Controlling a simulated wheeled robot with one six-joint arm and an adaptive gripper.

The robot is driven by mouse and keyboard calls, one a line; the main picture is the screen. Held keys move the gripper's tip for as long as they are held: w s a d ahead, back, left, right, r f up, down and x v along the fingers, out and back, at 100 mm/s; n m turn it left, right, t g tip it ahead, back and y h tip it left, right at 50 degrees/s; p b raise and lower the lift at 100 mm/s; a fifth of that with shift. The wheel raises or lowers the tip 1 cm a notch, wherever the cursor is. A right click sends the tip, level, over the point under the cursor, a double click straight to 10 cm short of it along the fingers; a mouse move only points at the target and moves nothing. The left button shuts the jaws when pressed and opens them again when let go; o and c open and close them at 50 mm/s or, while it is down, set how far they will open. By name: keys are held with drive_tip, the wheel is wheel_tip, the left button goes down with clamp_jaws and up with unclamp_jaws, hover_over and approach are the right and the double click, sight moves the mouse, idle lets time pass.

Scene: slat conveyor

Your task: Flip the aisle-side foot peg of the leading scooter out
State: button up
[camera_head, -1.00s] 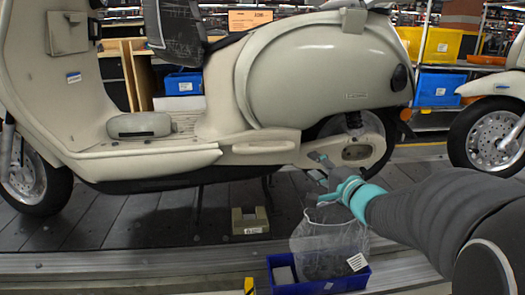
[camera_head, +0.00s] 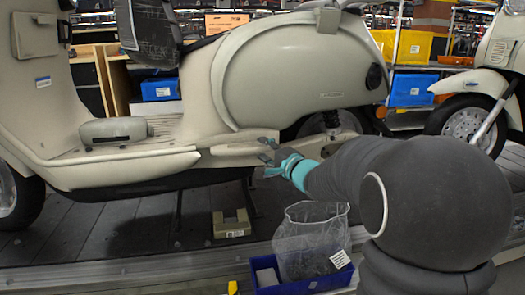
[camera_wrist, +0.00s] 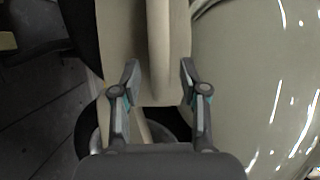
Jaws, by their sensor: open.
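The cream scooter (camera_head: 280,75) fills the middle of the head view, side on. Its foot peg (camera_head: 236,149) looks like a slim cream bar lying folded along the lower body, behind the footboard. My gripper (camera_head: 266,156) is open and empty at the rear end of this bar. In the wrist view, a rounded cream bar (camera_wrist: 159,45), apparently the peg, runs between the open fingers of my gripper (camera_wrist: 160,75). The fingers stand on either side of it with gaps. Whether either finger touches the body is hard to tell.
A blue bin (camera_head: 300,286) with a clear bag (camera_head: 312,240) stands below my arm. A small beige block (camera_head: 231,224) sits on the dark slats (camera_head: 120,225) under the scooter. A second scooter (camera_head: 480,95) stands at the right. Shelves with bins fill the back.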

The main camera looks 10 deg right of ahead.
drive_tip(key=shift+w+a, duration=0.3)
drive_tip(key=shift+w, duration=0.3)
clamp_jaws()
